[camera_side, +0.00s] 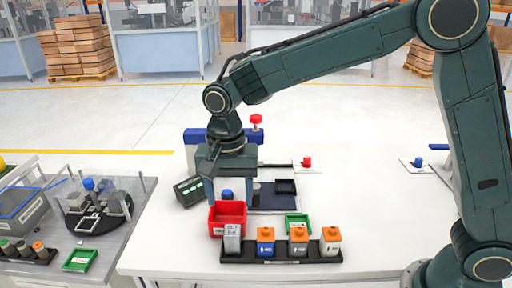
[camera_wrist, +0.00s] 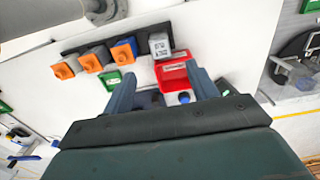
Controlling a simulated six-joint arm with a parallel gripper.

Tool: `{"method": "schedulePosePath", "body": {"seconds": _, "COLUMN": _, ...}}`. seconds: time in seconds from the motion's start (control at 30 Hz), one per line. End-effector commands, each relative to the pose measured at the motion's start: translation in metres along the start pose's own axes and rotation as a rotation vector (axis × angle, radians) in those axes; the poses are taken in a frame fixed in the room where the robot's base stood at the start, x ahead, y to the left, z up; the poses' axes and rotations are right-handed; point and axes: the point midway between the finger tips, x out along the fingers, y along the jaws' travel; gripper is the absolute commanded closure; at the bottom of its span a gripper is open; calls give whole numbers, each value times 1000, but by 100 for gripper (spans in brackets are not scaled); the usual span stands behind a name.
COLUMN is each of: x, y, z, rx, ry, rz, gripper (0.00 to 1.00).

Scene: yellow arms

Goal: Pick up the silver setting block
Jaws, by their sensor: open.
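The silver setting block (camera_side: 232,238) stands upright at the left end of a black rack (camera_side: 285,255), with a printed label on its face. In the wrist view the silver block (camera_wrist: 160,46) stands beyond my fingertips, close to the red bin. My gripper (camera_side: 230,198) is open and empty, pointing down above and behind the red bin, apart from the block. In the wrist view both fingers of my gripper (camera_wrist: 162,85) are spread wide, with nothing held between them. The block's lower part is hidden by the rack.
The red bin (camera_side: 228,213) stands directly behind the block. Several orange-topped blocks (camera_side: 298,240) share the rack to its right. A green tray (camera_side: 297,222) lies behind them. A dark tilted box (camera_side: 188,190) is left of my gripper. The table's right side has free room.

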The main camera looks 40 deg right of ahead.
Motion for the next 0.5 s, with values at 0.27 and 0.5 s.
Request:
{"method": "schedulePosePath", "body": {"seconds": 0.27, "x": 16, "y": 0, "z": 0, "rx": -2, "ry": -1, "rz": 3, "gripper": 42}}
{"method": "schedulePosePath", "body": {"seconds": 0.5, "x": 52, "y": 1, "z": 0, "rx": -2, "ry": -1, "rz": 4, "gripper": 42}}
